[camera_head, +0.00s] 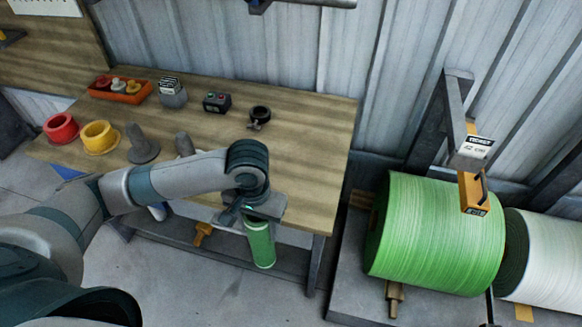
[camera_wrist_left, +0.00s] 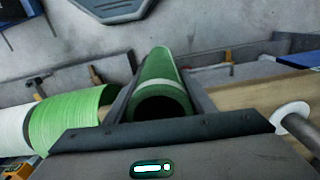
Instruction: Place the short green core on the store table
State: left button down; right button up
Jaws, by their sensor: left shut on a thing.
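The short green core (camera_head: 260,245) is a green tube with a pale band, hanging roughly upright below my left gripper (camera_head: 252,212). My left gripper is shut on it near its top end, at the front edge of the wooden table (camera_head: 300,150). In the left wrist view the core (camera_wrist_left: 162,72) sits between the two fingers (camera_wrist_left: 160,104), its dark hollow end facing the camera. I cannot tell from the pictures whether this table is the store table. My right gripper is not in view.
The table holds red (camera_head: 61,128) and yellow (camera_head: 99,137) flanged pieces, grey posts (camera_head: 141,145), an orange tray (camera_head: 121,91), a button box (camera_head: 216,102) and a black ring (camera_head: 259,115). Its right part is clear.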

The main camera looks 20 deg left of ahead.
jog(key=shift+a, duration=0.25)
